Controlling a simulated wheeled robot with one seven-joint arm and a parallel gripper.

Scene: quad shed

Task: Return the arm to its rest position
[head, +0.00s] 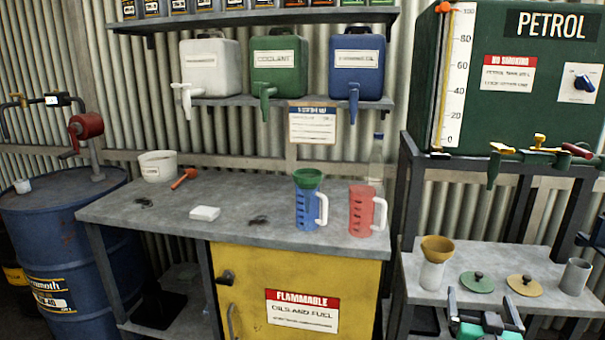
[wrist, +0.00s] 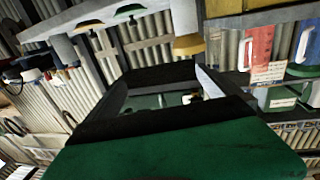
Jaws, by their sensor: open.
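My gripper (head: 483,302) shows at the bottom right of the head view, its two dark fingers apart with green parts below them. It is in front of the small grey side table (head: 415,270), and nothing shows held between the fingers. In the wrist view the picture is turned, and dark and green gripper parts fill the lower middle. Most of my arm is out of the head view.
The side table bears a white container with a yellow funnel (head: 437,249), a green lid (head: 477,282), a tan lid (head: 524,286) and a grey cup (head: 575,276). The petrol tank (head: 510,95) with taps stands above. Blue and red jugs (head: 361,212) stand on the workbench (head: 250,195).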

